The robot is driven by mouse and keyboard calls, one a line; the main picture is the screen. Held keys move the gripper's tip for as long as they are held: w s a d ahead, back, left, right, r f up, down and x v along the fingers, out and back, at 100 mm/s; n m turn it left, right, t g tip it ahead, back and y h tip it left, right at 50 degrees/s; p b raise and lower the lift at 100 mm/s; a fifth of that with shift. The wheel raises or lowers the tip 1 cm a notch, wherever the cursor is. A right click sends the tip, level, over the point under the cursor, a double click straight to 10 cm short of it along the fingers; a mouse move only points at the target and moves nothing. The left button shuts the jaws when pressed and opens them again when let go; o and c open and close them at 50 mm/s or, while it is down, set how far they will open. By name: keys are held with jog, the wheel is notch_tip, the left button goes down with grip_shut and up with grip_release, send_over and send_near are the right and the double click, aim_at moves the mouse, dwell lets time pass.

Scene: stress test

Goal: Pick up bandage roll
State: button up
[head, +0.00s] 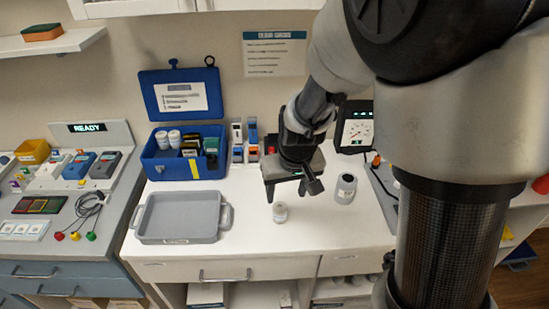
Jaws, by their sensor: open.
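A small whitish roll, which looks like the bandage roll (280,213), stands on the white counter (245,250) near its front edge. My gripper (286,190) points down just behind and above it in the picture. Its fingers are apart and nothing shows between them. The gripper and the roll look apart, but the exact height of the fingertips above the counter is hard to tell.
A grey tray (180,241) with handles sits left of the roll.

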aim_at(280, 207)
jog(key=b+x, duration=0.1)
jog(key=x, duration=0.7)
jog(key=shift+w+a+x, duration=0.15)
jog(key=shift+x, duration=1.2)
jog(key=shift+w+a+x, duration=0.1)
jog(key=shift+w+x, duration=0.1)
jog(key=shift+x, duration=1.2)
jog(key=shift+r, duration=0.15)
jog(key=c, duration=1.2)
